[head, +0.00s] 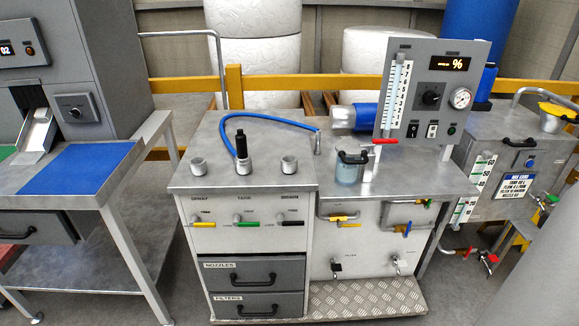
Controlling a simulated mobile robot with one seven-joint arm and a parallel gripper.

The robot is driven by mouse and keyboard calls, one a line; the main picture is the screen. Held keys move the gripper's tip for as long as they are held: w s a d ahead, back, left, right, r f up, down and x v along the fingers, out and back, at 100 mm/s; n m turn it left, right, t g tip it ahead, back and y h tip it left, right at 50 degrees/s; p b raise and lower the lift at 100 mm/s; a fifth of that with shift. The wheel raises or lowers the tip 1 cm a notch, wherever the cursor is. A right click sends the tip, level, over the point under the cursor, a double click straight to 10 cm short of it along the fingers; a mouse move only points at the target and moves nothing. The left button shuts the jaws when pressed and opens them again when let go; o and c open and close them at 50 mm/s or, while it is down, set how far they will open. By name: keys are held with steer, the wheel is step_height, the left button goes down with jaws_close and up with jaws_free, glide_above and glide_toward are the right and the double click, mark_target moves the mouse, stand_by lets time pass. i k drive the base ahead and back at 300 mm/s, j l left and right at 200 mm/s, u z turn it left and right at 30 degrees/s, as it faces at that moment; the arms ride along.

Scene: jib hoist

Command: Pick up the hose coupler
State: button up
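The hose coupler (241,147) is black with a pale ring and stands upright at the middle port of the grey bench, behind the label that seems to read TANK. I cannot tell whether it is fully seated. A blue hose (262,116) runs from beside it in an arc to a short metal post (318,142) at the right. Two bare grey ports stand on either side, the left port (198,167) and the right port (289,165). My gripper is not in view.
Yellow, green and black valve handles (247,223) are on the bench front, above two drawers (256,272). A clear jar (350,168) and a gauge panel (433,95) stand right. The bench top (210,143) is clear around the ports. A blue-topped table (75,168) stands left.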

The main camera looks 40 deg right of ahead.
mark_target(241, 157)
steer(key=i+z, duration=0.2)
steer(key=i, duration=0.2)
steer(key=i+j+z, duration=0.2)
steer(key=i, duration=0.15)
steer(key=i+j+z, duration=0.2)
steer(key=i, duration=0.2)
